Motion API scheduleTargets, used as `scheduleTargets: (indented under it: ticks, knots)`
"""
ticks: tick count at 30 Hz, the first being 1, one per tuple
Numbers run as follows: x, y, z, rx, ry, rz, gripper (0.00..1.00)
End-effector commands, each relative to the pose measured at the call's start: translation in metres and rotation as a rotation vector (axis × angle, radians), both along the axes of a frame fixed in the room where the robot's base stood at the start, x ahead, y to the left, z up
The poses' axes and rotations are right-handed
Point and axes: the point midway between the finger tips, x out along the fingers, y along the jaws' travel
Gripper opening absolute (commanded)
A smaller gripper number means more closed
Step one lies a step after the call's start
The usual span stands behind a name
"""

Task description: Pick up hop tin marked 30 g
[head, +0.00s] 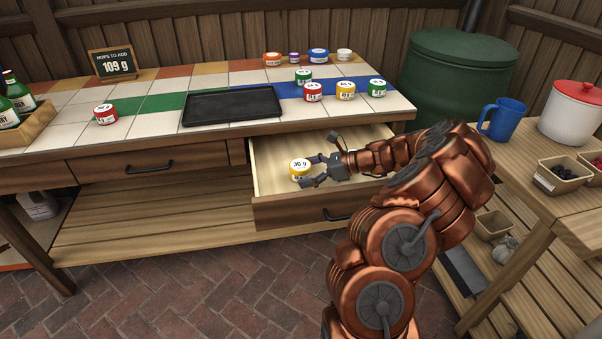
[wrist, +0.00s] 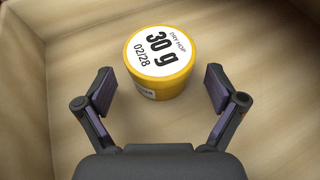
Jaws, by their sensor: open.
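The hop tin marked 30 g (head: 300,170) is yellow with a white lid label. It stands upright in the open drawer (head: 275,212) under the tiled table. In the wrist view the tin (wrist: 160,62) reads "DRY HOP 30 g 02/28" and sits just ahead of the fingertips. My gripper (head: 310,172) reaches into the drawer from the right. Its fingers (wrist: 160,88) are open, one toward each side of the tin, with a gap on both sides. Nothing is held.
The drawer walls surround my gripper. A side table (head: 570,205) with a blue mug (head: 503,119) stands at right.

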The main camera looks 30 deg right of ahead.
Motion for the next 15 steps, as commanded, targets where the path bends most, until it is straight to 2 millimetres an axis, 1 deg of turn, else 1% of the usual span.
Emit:
scheduleTargets:
  ticks: [7, 15]
  knots:
    - [0.0022, 0.0020, -0.0010, 0.000, 0.000, 0.000, 0.94]
    - [0.0020, 0.0019, -0.0009, 0.000, 0.000, 0.000, 0.66]
